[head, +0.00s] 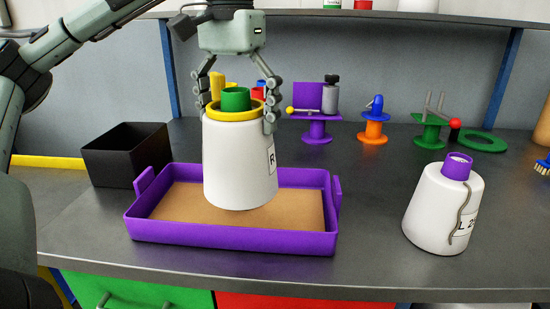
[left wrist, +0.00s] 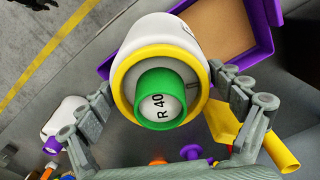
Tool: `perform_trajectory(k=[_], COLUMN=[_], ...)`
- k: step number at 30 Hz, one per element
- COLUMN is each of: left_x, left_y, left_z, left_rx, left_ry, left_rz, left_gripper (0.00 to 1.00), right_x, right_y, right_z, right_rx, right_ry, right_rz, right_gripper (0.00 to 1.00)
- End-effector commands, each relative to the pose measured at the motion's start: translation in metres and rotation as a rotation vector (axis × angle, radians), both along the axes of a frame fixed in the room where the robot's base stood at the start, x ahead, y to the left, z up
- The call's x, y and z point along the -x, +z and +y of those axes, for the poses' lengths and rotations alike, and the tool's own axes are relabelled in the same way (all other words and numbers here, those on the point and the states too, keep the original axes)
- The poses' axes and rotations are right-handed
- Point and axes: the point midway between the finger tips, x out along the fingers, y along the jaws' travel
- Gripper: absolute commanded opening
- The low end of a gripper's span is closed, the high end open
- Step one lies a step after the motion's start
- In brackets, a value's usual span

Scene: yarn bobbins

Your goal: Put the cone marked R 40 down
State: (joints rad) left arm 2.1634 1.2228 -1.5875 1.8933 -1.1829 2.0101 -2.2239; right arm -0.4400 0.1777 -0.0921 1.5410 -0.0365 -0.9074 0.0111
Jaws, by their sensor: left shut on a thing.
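The cone marked R 40 (head: 240,165) is a white yarn cone with a yellow ring and a green tube top. In the left wrist view its label reads R 40 on the green tube (left wrist: 159,105). My left gripper (head: 237,110) is shut on the cone near its yellow rim, with a finger on each side. The cone is upright, over the purple tray (head: 235,240) with a brown bottom. I cannot tell whether its base touches the tray. My right gripper is not in view.
A white cone with a purple top (head: 435,212) stands at right, a loose yarn tail on it. A black bin (head: 125,155) is left of the tray. Purple, orange and green spools (head: 372,128) stand behind. The bench between tray and right cone is clear.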

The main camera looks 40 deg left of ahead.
Motion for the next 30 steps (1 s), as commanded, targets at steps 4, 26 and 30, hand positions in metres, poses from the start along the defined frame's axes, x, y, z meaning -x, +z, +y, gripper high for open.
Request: perform_trajectory(k=[4, 26, 30], left_x=[-0.019, -0.091, -0.091], left_y=[-0.012, -0.078, -0.094], left_z=[-0.006, -0.024, -0.024], left_rx=[0.001, 0.001, 0.002], left_ry=[-0.002, -0.001, -0.001], left_rz=[0.004, 0.001, -0.001], left_gripper=[0.32, 0.32, 0.32], right_x=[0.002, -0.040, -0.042], right_y=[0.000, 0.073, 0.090], right_z=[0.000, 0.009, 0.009], right_rx=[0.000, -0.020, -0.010], right_ry=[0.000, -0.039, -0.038], right_rz=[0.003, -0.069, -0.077], right_gripper=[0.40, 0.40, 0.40])
